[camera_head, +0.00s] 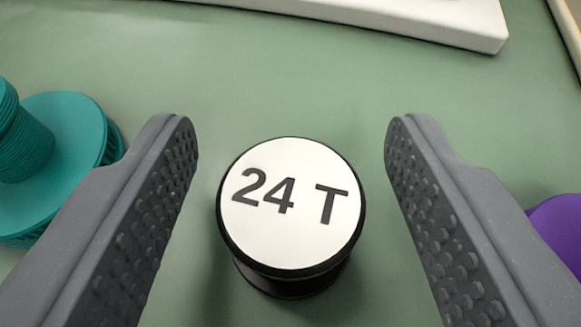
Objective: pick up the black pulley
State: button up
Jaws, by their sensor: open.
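The black pulley (292,283) stands upright on the green surface, low in the middle of the view. Its round top is white with a black rim and reads "24 T". My gripper (291,135) is open, with one grey studded finger on each side of the pulley. There is a gap between the pulley and each finger, so neither finger touches it. The lower part of the pulley is mostly hidden under its wide top.
A teal spool-like object (62,160) stands at the left, partly behind the left finger. A purple object (560,232) is at the right edge, partly behind the right finger. A white slab (420,22) lies at the back. The green surface (290,90) beyond the pulley is clear.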

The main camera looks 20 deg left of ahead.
jog(key=c, duration=1)
jog(key=shift+r, duration=0.1)
